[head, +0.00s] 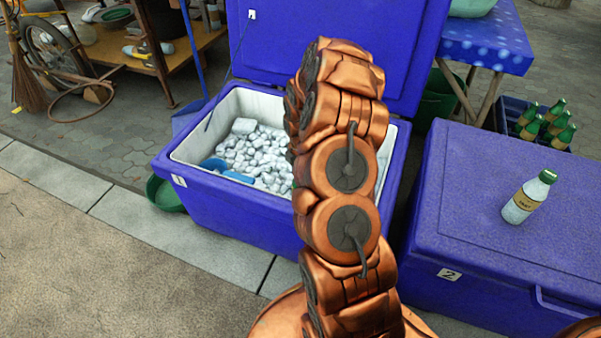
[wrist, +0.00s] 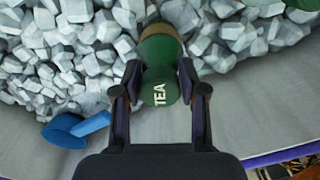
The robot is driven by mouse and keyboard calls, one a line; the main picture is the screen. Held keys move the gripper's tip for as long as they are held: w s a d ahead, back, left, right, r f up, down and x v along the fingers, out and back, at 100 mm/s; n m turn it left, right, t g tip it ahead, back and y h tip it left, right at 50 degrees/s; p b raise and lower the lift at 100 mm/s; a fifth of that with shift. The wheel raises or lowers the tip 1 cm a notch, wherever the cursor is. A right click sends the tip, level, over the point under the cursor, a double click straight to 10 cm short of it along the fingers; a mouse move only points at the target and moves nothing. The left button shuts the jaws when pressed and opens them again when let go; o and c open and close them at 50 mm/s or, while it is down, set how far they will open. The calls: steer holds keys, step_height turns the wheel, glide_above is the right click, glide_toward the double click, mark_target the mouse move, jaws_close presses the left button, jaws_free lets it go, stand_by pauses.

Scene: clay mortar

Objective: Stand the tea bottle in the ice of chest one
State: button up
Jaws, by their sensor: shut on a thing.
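My gripper (wrist: 160,72) is shut on the neck and cap of the tea bottle (wrist: 158,92) in the wrist view. The cap is green with "TEA" on it, and the bottle's body points away from the camera toward the ice (wrist: 75,55). I cannot tell whether its base touches the ice. Chest one (head: 225,205) is a blue box with a white inside and a "1" tag, its lid (head: 400,45) raised. Its ice (head: 255,155) shows in the head view. My arm hides the gripper and the bottle there.
A blue scoop (wrist: 68,129) lies in chest one, also in the head view (head: 228,172). A green thing (wrist: 302,8) is cut off at the wrist view's top right. Chest two (head: 500,215) is shut, with a pale green-capped bottle (head: 528,197) on it.

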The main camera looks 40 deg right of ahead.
steer(key=shift+f, duration=0.4)
steer(key=o, duration=1.7)
step_height(320, 180, up, 27)
steer(key=p, duration=1.2)
stand_by(0.7)
stand_by(0.8)
